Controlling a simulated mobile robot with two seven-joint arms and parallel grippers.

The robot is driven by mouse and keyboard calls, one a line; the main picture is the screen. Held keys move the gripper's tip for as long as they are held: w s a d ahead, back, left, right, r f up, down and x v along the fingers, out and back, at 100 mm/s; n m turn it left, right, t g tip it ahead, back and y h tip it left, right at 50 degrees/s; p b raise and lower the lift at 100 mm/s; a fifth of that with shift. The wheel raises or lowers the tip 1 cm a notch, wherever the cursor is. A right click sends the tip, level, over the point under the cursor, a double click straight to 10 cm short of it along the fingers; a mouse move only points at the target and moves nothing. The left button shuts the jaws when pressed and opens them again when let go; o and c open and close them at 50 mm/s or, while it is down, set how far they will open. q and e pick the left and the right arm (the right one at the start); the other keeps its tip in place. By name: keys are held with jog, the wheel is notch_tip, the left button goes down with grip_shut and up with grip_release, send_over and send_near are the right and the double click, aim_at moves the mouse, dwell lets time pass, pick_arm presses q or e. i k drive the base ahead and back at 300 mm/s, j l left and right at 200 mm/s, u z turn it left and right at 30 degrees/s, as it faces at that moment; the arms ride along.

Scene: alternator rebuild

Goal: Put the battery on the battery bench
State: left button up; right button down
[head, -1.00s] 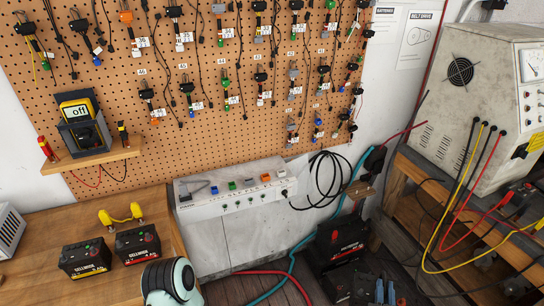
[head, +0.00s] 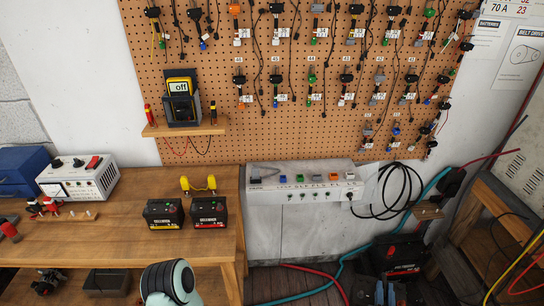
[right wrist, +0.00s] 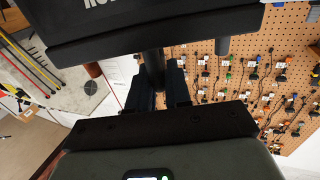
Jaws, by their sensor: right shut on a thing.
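My right gripper (head: 375,294) is at the bottom edge of the head view, only partly in the picture. In the right wrist view its fingers (right wrist: 156,88) are shut on a dark upright part under a large black body with white letters, which I take for the battery (right wrist: 150,22); most of it is out of frame. A wooden bench (head: 110,222) stands at the left of the head view, with two small black batteries, one (head: 164,214) beside the other (head: 209,211), on its right end. My left gripper is not in view.
A yellow-handled tool (head: 198,186) lies behind the small batteries. A grey-white power supply (head: 80,178) stands further left. A white socket box (head: 305,186) is right of the bench. Bare bench top lies left of the batteries.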

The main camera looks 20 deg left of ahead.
aim_at(119, 223)
jog(key=u, duration=0.4)
jog(key=k+u, duration=0.1)
jog(key=u, duration=0.35)
jog(key=j+u, duration=0.1)
jog(key=u, duration=0.3)
jog(key=k+j+u, duration=0.1)
jog(key=u, duration=0.75)
jog(key=j+u, duration=0.15)
jog(key=u, duration=0.3)
